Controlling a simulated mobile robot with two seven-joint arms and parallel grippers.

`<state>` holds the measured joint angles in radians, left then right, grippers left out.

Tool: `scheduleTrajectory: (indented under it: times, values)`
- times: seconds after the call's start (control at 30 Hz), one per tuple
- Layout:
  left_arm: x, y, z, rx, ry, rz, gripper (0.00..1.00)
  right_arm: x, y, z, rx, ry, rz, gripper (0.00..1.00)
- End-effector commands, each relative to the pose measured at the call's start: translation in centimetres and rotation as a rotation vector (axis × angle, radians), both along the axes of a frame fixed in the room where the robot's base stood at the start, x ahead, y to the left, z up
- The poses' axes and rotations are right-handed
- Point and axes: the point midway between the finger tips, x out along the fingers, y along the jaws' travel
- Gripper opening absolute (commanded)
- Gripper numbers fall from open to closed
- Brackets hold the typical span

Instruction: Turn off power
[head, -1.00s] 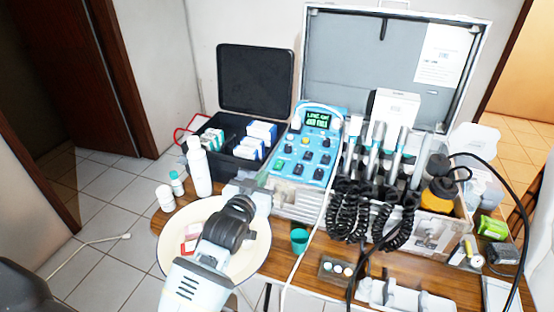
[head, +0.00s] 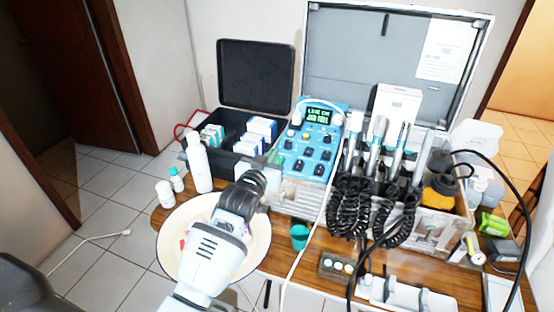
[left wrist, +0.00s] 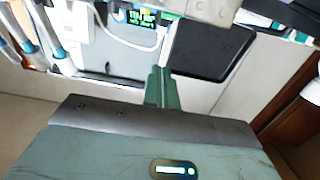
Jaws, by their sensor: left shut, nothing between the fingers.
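A blue control unit (head: 312,160) with a lit green display (head: 319,115) and several dark knobs stands at the middle of the table. Its display (left wrist: 140,18) shows at the top of the left wrist view. My left gripper (head: 274,160) is in front of the unit's lower left side, close to it; I cannot tell whether it touches. In the left wrist view its green-grey fingers (left wrist: 162,85) are together with nothing between them. My wrist hides part of the gripper in the head view. I cannot make out which control is the power switch. My right gripper is not in view.
A cream basin (head: 172,245) lies below my left forearm. A white bottle (head: 198,165) and an open black case (head: 257,76) are left of the unit. Handpieces with coiled black cords (head: 350,208) and a white cable are to its right. A teal cup (head: 299,237) stands in front.

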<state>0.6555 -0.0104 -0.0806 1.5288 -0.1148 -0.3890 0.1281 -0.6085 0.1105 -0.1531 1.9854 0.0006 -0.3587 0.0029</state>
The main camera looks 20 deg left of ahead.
Motion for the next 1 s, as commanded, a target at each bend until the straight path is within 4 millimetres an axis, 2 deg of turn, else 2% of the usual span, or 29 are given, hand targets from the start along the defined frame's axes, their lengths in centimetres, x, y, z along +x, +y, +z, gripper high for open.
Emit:
scheduleTrajectory:
  times: [0.1,0.3,0.4,0.57,1.0]
  values:
    - [1.9,-0.1,-0.2,0.0,0.001,0.0,0.0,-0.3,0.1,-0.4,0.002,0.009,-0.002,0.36]
    - [4.3,-0.1,-1.0,0.0,0.005,0.0,0.0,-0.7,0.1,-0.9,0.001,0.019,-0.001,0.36]
    - [4.4,-0.1,-2.6,-0.001,0.006,0.001,0.0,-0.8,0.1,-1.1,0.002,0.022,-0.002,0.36]
    - [4.7,-0.1,-3.9,0.0,0.004,0.001,0.0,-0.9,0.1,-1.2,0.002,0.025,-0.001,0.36]
    - [4.7,-0.2,-4.3,0.0,0.0,0.0,0.0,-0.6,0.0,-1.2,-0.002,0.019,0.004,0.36]
